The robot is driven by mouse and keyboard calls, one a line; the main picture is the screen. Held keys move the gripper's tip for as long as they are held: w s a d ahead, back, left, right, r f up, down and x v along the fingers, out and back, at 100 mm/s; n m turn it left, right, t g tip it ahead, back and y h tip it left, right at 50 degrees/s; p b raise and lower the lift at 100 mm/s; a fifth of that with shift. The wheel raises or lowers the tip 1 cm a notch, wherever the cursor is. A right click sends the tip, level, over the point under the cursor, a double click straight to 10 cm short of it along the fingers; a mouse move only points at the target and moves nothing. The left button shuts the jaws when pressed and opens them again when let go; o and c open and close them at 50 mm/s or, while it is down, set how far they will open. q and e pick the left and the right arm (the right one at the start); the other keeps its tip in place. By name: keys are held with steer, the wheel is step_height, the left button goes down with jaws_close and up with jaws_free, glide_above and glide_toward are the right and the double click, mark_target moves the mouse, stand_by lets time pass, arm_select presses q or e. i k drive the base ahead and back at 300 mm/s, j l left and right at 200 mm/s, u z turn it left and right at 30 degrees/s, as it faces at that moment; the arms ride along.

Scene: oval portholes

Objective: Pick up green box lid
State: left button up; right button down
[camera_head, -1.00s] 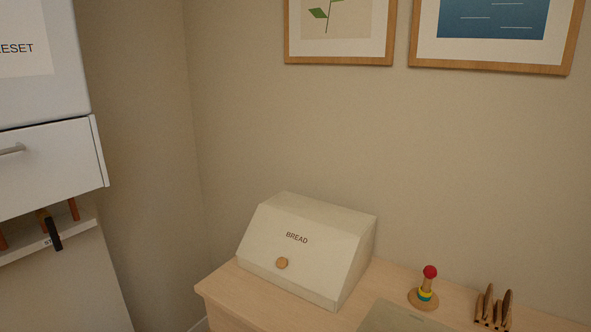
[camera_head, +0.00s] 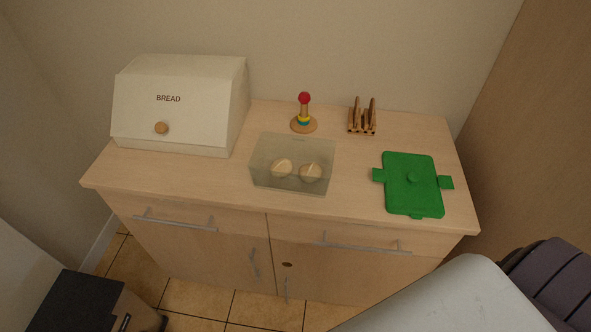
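The green box lid (camera_head: 412,192) lies on the right part of the wooden cabinet top. It is a flat green rectangle with a small round knob in its middle and tabs at its sides and front edge. Nothing covers it. Neither my left nor my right gripper shows in the head view.
The cabinet top (camera_head: 210,178) also holds a white bread box (camera_head: 180,103), a clear bin (camera_head: 292,165) with two round pale items, a ring stacker (camera_head: 304,115) and a wooden rack (camera_head: 362,118). A wooden panel (camera_head: 530,140) stands at the right.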

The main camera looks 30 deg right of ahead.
mark_target(411, 190)
steer(key=z, duration=1.8)
